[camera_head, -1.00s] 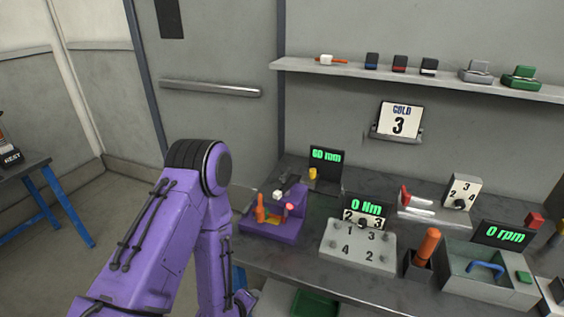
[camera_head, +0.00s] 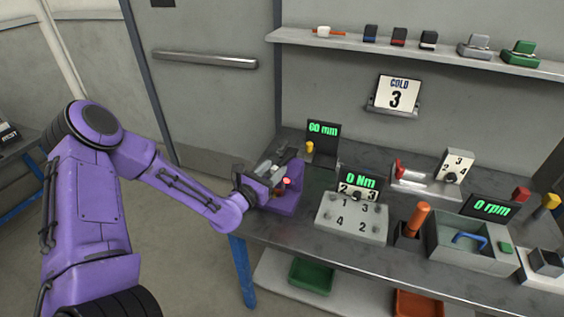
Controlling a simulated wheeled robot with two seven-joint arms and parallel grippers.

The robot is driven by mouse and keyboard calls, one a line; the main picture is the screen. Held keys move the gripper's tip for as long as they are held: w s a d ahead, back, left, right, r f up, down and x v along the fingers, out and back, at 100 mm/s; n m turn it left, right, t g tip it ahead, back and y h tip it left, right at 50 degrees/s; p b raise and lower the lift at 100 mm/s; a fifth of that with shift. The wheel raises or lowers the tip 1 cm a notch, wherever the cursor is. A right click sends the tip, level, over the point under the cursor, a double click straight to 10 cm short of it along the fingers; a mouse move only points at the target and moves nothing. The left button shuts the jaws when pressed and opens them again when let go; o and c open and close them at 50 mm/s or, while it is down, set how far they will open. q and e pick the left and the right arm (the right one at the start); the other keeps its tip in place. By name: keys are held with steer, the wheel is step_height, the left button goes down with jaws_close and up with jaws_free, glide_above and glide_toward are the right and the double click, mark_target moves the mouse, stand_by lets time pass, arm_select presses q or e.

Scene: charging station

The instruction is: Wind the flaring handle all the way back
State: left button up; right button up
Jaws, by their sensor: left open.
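A small pinkish-red part (camera_head: 285,183) shows on the tool. My left arm reaches in from the left, and its open left gripper (camera_head: 282,158) is over the tool. My right gripper is not in view.
A numbered shift-style block (camera_head: 351,218) with a "0 Nm" display (camera_head: 361,180) stands to the right. Beyond it are an orange-handled tool (camera_head: 416,217) and a grey box (camera_head: 462,247) with a blue handle. A wall shelf (camera_head: 420,52) runs above.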

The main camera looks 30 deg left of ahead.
mark_target(282, 162)
arm_select(q)
steer(key=w, duration=0.5)
steer(key=shift+w+p, duration=0.1)
steer(key=shift+p, duration=0.2)
jaws_close()
